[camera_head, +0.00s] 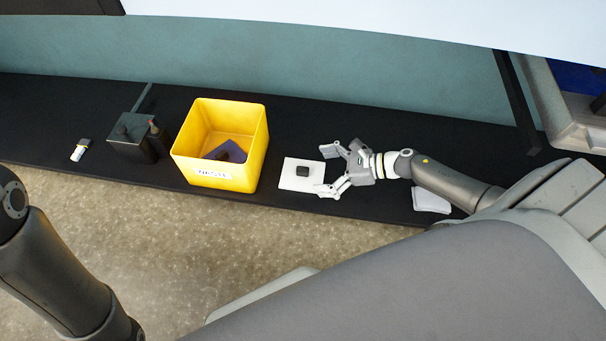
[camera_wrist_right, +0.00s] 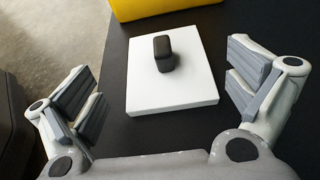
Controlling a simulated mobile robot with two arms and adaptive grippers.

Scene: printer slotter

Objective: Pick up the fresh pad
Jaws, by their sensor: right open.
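A small black block with rounded edges, apparently the fresh pad (camera_head: 303,170), sits on a flat white square plate (camera_head: 289,181) on the black shelf. The block (camera_wrist_right: 163,52) and plate (camera_wrist_right: 140,101) also show in the right wrist view. My right gripper (camera_head: 331,169) is open at the plate's right side. In the right wrist view its fingers (camera_wrist_right: 163,88) are spread wide, with the plate in the gap between them and the block farther forward. Nothing is between the fingertips in contact. My left gripper is out of view; only my left arm shows.
A yellow bin (camera_head: 185,149) labelled as waste stands left of the plate, with a purple piece and a dark item inside. A black box (camera_head: 130,151) and a small white-and-dark item (camera_head: 80,150) lie farther left. A white folded item (camera_head: 431,200) lies beside my right forearm.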

